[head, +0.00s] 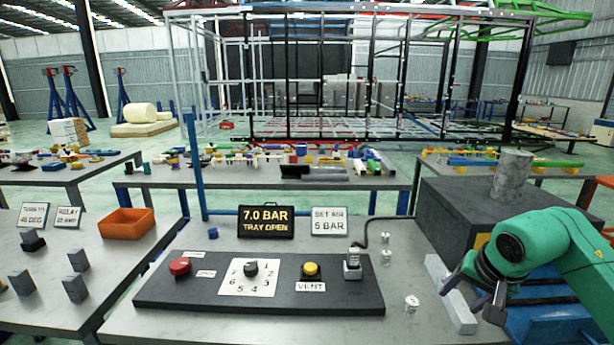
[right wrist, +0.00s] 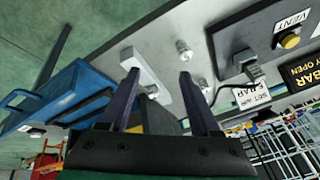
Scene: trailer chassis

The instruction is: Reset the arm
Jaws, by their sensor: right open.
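My right arm is green and comes in from the right in the head view. Its dark gripper (head: 472,292) is over the right end of the near table, by a pale grey bar (head: 450,295). In the right wrist view the two fingers of the gripper (right wrist: 159,76) stand apart with nothing held between them. The grey bar (right wrist: 146,74) lies beyond the fingertips there. My left arm and gripper are not in view.
A dark control panel (head: 150,293) with a red button (head: 180,266), dial (head: 251,268) and yellow button (head: 311,269) lies on the table. Small metal cylinders (head: 411,305) stand right of it. A blue bin (right wrist: 60,92) is beside the table. An orange tray (head: 125,224) sits left.

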